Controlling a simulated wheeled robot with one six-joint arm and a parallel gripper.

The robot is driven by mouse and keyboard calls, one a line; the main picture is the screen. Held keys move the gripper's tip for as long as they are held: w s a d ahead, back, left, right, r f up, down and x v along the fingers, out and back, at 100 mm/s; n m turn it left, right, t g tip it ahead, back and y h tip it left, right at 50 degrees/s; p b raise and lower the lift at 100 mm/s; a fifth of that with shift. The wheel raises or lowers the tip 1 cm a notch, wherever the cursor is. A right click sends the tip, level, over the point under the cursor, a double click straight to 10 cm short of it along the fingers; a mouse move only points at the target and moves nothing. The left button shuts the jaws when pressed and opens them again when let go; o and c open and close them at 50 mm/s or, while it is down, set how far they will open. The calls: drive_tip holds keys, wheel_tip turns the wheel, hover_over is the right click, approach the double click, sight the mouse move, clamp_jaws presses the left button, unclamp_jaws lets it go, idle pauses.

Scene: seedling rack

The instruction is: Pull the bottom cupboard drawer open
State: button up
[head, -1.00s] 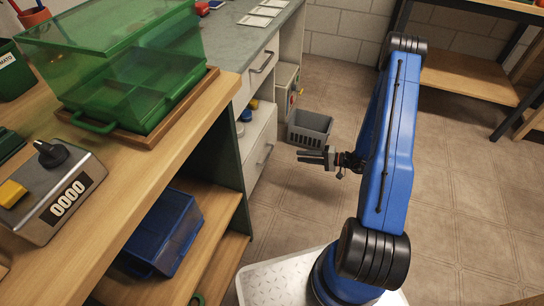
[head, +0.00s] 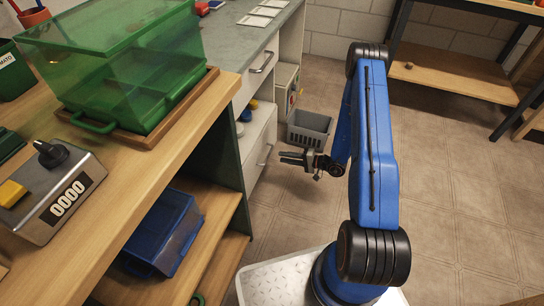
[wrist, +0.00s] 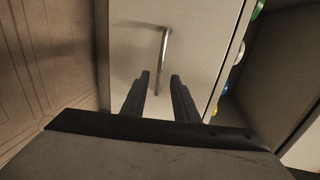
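The bottom cupboard drawer (head: 256,150) is a pale front low on the grey-topped cupboard, and it looks shut. Its metal bar handle (head: 265,156) shows in the head view close to my gripper (head: 282,159). In the wrist view the drawer front (wrist: 195,60) fills the middle, and the handle (wrist: 163,52) stands upright in the picture. My gripper's two dark fingers (wrist: 159,95) are apart, pointing at the drawer front. The handle's lower end appears between the fingertips; whether it lies between them in depth I cannot tell.
A grey basket (head: 309,129) stands on the floor beyond my gripper. An open shelf space above the drawer holds yellow and blue items. A wooden workbench (head: 190,120) with a green propagator (head: 110,55) stands at the left. The tiled floor at the right is clear.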

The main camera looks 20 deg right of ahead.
drive_tip(key=x, duration=0.7)
drive_tip(key=shift+a, duration=0.2)
drive_tip(key=shift+w, duration=0.1)
drive_tip(key=shift+c, duration=0.3)
clamp_jaws()
